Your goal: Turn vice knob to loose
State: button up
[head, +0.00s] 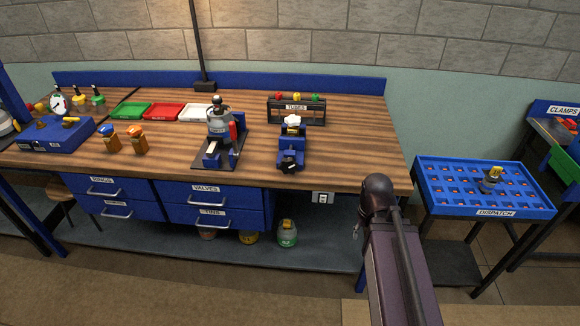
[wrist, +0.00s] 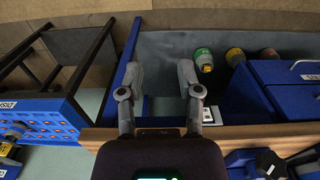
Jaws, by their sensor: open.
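The blue vice (head: 293,148) stands on the wooden bench, right of centre in the head view, with a pale piece at its top. Its dark knob (head: 290,164) faces the bench's front edge. In the wrist view, which looks upside down, the vice is partly cut off at the bottom right, with the dark knob (wrist: 270,163) showing. My gripper (wrist: 160,76) is open and empty, its two fingers apart over the bench's front edge, well to one side of the knob and not touching it. In the head view my arm hides the gripper.
A grey and red device on a dark base (head: 220,135) stands left of the vice. The blue dispatch tray (head: 480,190) stands right of the bench. Blue drawers (head: 208,205) and a low shelf with several bottles are below. Bench top right of the vice is clear.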

jog(key=shift+a, duration=0.1)
notch_tip(320, 180, up, 15)
jog(key=n+p, duration=1.5)
jog(key=n, duration=0.2)
send_over(288, 173)
jog(key=shift+w+d, duration=0.35)
jog(key=shift+d, duration=0.05)
jog(key=shift+w+a+r+n, duration=0.1)
jog(key=shift+w+a+n, duration=0.1)
jog(key=shift+a+n, duration=0.25)
jog(key=shift+f, duration=0.2)
notch_tip(288, 173, down, 14)
jog(key=b, duration=1.3)
jog(key=shift+r+b, duration=0.25)
jog(key=shift+b, duration=0.1)
